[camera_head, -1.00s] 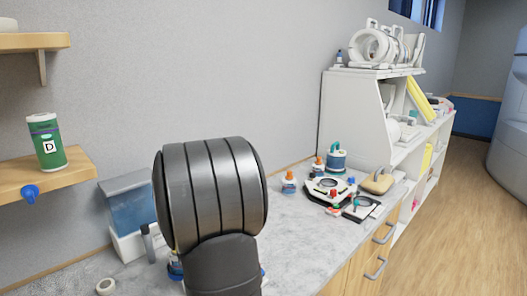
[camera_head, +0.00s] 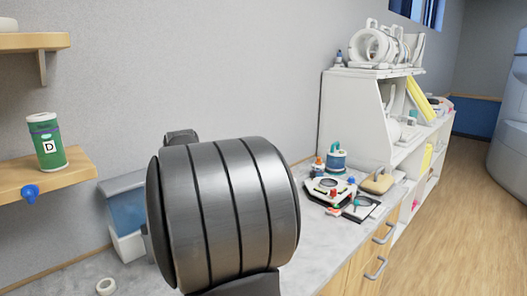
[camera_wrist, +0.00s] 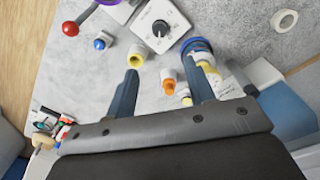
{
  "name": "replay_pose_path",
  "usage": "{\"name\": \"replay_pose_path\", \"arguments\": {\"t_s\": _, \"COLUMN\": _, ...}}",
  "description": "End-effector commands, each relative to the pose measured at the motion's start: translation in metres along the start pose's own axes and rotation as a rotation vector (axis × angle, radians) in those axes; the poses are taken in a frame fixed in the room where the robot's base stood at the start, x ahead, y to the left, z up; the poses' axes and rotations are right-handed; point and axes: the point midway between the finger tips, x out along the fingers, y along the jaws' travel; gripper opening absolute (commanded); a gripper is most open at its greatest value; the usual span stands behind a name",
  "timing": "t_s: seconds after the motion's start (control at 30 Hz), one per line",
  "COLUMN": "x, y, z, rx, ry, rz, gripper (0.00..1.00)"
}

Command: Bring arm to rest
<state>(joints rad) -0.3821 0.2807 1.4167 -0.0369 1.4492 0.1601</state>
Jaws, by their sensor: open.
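My gripper (camera_wrist: 163,80) shows in the wrist view with its two blue-grey fingers spread apart over the grey counter (camera_wrist: 85,80). Nothing is held between the fingers. An orange-tipped bottle (camera_wrist: 168,84) shows between them, and it looks to be standing below on the counter. In the head view my dark arm link (camera_head: 222,215) fills the lower middle. It hides part of the counter, and my gripper cannot be seen there.
A white device with a dial (camera_wrist: 160,27), a red-knobbed rod (camera_wrist: 70,29), a blue round item (camera_wrist: 198,48) and a tape roll (camera_wrist: 284,20) lie around below. A blue-and-white box (camera_head: 122,212) stands by the wall. A shelf (camera_head: 355,110) rises at right.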

Motion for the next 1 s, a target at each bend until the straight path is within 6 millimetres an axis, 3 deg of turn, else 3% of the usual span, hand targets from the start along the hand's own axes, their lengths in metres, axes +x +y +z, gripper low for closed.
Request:
{"name": "replay_pose_path", "arguments": {"t_s": 0.07, "x": -0.017, "y": 0.000, "z": 0.000, "rx": 0.000, "ry": 0.004, "rz": -0.001, "gripper": 0.49}}
{"name": "replay_pose_path", "arguments": {"t_s": 0.1, "x": -0.001, "y": 0.000, "z": 0.001, "rx": 0.000, "ry": -0.005, "rz": 0.001, "gripper": 0.49}}
{"name": "replay_pose_path", "arguments": {"t_s": 0.9, "x": 0.162, "y": 0.000, "z": 0.001, "rx": 0.000, "ry": -0.006, "rz": 0.000, "gripper": 0.49}}
{"name": "replay_pose_path", "arguments": {"t_s": 1.0, "x": 0.163, "y": 0.000, "z": 0.000, "rx": -0.066, "ry": 0.002, "rz": 0.000, "gripper": 0.49}}
